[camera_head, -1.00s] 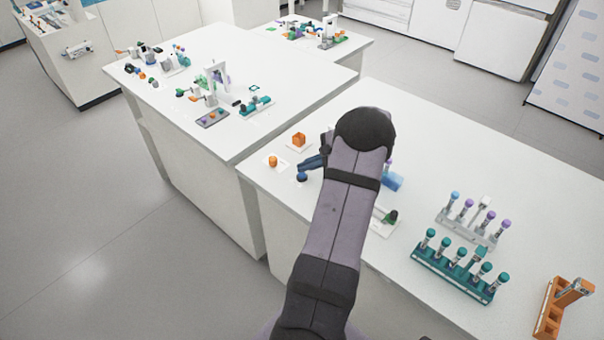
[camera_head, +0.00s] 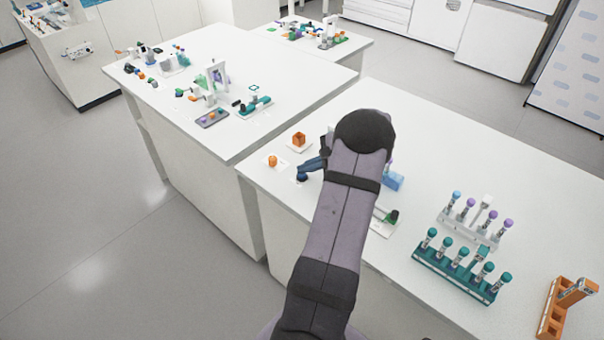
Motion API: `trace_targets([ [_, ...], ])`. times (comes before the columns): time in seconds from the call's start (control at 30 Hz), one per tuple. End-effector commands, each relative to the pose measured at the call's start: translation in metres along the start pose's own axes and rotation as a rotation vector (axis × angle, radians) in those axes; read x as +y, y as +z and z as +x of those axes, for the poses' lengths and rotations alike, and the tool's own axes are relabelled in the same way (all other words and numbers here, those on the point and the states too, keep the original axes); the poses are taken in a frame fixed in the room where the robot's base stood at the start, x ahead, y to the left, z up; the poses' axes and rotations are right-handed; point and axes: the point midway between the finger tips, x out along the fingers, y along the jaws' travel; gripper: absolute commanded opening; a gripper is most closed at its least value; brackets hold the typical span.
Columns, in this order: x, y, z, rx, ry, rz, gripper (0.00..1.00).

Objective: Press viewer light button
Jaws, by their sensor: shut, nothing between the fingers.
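My arm reaches from the bottom middle over the near table and covers part of it. My gripper is hidden behind the arm, so its fingers do not show. A dark blue part (camera_head: 309,168) sticks out just left of the arm's far end. A light blue block (camera_head: 393,182) shows just right of the arm. A small white base with a dark green knob (camera_head: 391,216) lies on the right, partly behind the arm. I cannot tell which of these, if any, is the viewer, and no light button can be made out.
A teal tube rack (camera_head: 450,279), a pale rack (camera_head: 470,234) and an orange rack (camera_head: 551,321) stand to the right. The near table's far right is clear.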

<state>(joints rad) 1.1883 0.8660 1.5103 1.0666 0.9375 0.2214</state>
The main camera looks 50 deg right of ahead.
Motion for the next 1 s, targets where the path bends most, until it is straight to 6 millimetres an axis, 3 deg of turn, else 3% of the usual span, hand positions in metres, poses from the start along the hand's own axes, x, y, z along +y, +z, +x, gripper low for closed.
trace_targets([
  [1.0, -0.007, 0.007, -0.01, 0.0, 0.0, 0.0, 0.0],
])
